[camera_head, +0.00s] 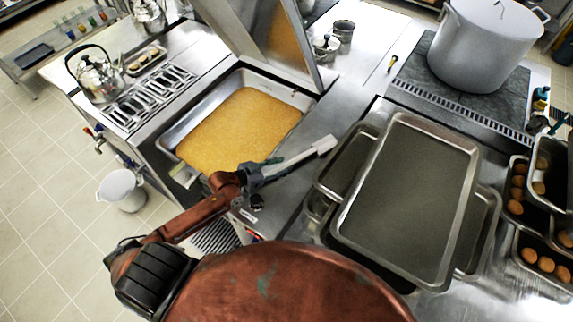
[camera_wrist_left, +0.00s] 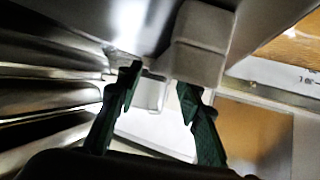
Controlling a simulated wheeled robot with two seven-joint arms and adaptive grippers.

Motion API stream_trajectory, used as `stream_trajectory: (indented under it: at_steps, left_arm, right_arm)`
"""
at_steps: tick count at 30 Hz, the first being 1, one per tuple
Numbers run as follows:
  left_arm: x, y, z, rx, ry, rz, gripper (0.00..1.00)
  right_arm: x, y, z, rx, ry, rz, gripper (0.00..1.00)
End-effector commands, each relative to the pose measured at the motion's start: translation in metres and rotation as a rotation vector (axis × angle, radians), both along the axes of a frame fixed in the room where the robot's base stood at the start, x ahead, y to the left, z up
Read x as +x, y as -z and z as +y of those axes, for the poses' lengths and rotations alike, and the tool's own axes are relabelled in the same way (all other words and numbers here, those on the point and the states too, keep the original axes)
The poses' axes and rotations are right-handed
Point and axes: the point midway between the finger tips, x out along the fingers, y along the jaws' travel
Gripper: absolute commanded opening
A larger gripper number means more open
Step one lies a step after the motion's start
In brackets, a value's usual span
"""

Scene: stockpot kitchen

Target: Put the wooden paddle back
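My left gripper (camera_head: 262,174) is at the front edge of the large pan (camera_head: 172,136) that holds a flat yellow mass (camera_head: 235,130). A pale bar (camera_head: 300,156) reaches from beside the gripper to the right, with a thicker far end; I cannot tell whether it is the wooden paddle. In the left wrist view, the green fingers of my left gripper (camera_wrist_left: 158,85) are apart with a bright gap between them. A pale blocky piece (camera_wrist_left: 198,58) shows just beyond the right fingertip. No clearly wooden paddle shows. My right gripper is out of view.
Stacked grey trays (camera_head: 410,190) stand on the steel counter right of the gripper. The pan's raised lid (camera_head: 265,35) is behind it. A white bucket (camera_head: 121,190) is on the floor.

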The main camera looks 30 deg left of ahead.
Motion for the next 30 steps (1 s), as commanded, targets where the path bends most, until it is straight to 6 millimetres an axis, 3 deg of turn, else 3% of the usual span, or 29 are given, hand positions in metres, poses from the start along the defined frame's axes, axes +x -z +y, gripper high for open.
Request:
stream_trajectory:
  at_steps: [6, 12, 30]
  left_arm:
    - [-0.040, -0.016, 0.024, 0.006, 0.001, 0.001, 0.34]
    - [-0.064, -0.028, 0.038, 0.002, -0.001, 0.001, 0.34]
    - [-0.073, -0.034, 0.043, -0.001, 0.000, -0.001, 0.34]
  right_arm:
    - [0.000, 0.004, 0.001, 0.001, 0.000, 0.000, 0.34]
    - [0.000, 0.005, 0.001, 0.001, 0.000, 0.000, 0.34]
    - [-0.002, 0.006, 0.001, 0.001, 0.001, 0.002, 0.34]
